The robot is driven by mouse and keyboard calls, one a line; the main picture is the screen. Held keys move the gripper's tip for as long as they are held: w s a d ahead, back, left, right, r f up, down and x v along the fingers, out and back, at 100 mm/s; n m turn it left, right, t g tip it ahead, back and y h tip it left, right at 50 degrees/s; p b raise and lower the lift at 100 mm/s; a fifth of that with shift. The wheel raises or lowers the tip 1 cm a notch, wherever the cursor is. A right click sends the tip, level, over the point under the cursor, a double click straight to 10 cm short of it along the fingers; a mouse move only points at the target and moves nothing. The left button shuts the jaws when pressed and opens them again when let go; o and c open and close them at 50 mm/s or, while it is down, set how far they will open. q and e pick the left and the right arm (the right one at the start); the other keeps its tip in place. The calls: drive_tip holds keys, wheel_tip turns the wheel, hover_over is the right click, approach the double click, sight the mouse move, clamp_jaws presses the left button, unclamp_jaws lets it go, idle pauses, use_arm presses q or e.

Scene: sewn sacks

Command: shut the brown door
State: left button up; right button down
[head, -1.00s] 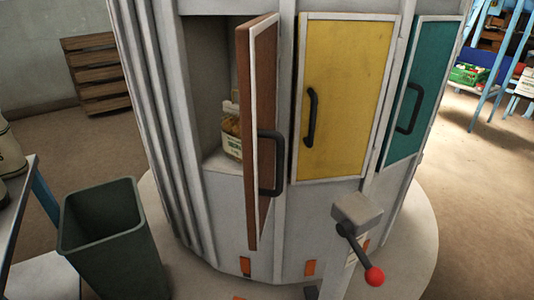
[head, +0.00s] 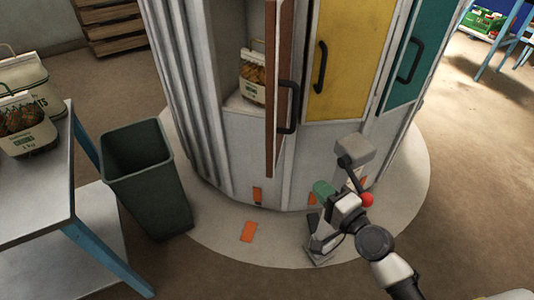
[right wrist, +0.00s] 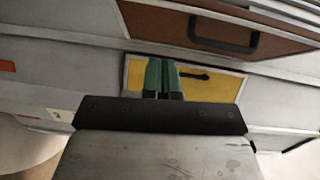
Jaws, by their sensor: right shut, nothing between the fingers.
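The brown door (head: 282,60) stands open on the front of the round grey cabinet, seen nearly edge-on in the head view, with a dark handle (head: 287,106). It also shows in the right wrist view (right wrist: 165,24). Behind its left side the open compartment (head: 233,100) holds a sack (head: 253,74) with a label and a carrying handle. My right gripper (head: 322,189), with green fingertips, is low in front of the cabinet, below and right of the door and apart from it. Its fingers are shut and empty in the right wrist view (right wrist: 161,76). My left gripper is not in view.
A yellow door (head: 352,60) and a teal door (head: 420,55) are right of it, both apparently shut. A grey lever box (head: 353,149) with a red knob (head: 366,199) stands beside my right gripper. A green bin (head: 150,180) and a table (head: 40,195) with sacks stand left.

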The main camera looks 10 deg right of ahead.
drive_tip(key=r, duration=0.1)
drive_tip(key=m+p, duration=0.1)
approach(274, 148)
drive_tip(key=w+d, duration=0.1)
drive_tip(key=w, duration=0.4)
drive_tip(key=a, duration=0.2)
drive_tip(key=w+p, duration=0.1)
drive_tip(key=shift+a+f+t, duration=0.3)
drive_tip(key=shift+a+f, duration=0.1)
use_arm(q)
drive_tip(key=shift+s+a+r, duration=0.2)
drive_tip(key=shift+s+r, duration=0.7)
use_arm(e)
drive_tip(key=shift+w+a, duration=0.15)
drive_tip(key=shift+a, duration=0.25)
